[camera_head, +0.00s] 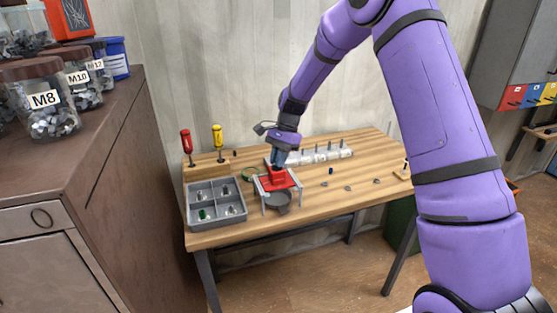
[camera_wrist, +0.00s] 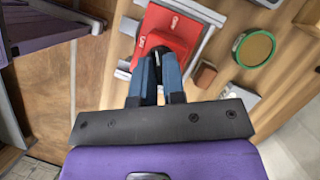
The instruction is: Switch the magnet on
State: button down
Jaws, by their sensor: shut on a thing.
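A red magnet unit (camera_head: 279,182) sits on a light-coloured stand on the wooden table, above a round grey dish (camera_head: 278,203). In the wrist view the red unit (camera_wrist: 178,28) shows two small white labels on its top, too small to read surely. My gripper (camera_head: 278,162) reaches down onto it from above.
A grey four-compartment tray (camera_head: 217,222) with small parts stands left of the stand. Red (camera_head: 186,142) and yellow (camera_head: 217,138) screwdrivers stand upright behind it. A pale rack with pegs (camera_head: 325,154) is behind right. A green-rimmed disc (camera_wrist: 255,48) lies close by. Small pieces lie on the table's right side.

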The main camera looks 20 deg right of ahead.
jog(key=n+h, duration=0.1)
jog(key=n, duration=0.2)
jog(key=n+g+h, duration=0.1)
jog(key=n, duration=0.2)
jog(key=shift+w+a+g, duration=0.15)
jog(key=shift+a+g, duration=0.05)
jog(key=shift+g, duration=0.1)
jog(key=n+h, duration=0.1)
jog(key=n, duration=0.4)
jog(key=shift+a+n+g+h, duration=0.1)
jog(key=shift+n+g+h, duration=0.2)
jog(key=shift+h, duration=0.1)
jog(key=c, duration=1.2)
grip_release()
jog(key=shift+w+r, duration=0.1)
jog(key=shift+r, duration=0.05)
jog(key=v, duration=1)
jog(key=shift+r, duration=0.25)
jog(key=shift+a+r, duration=0.1)
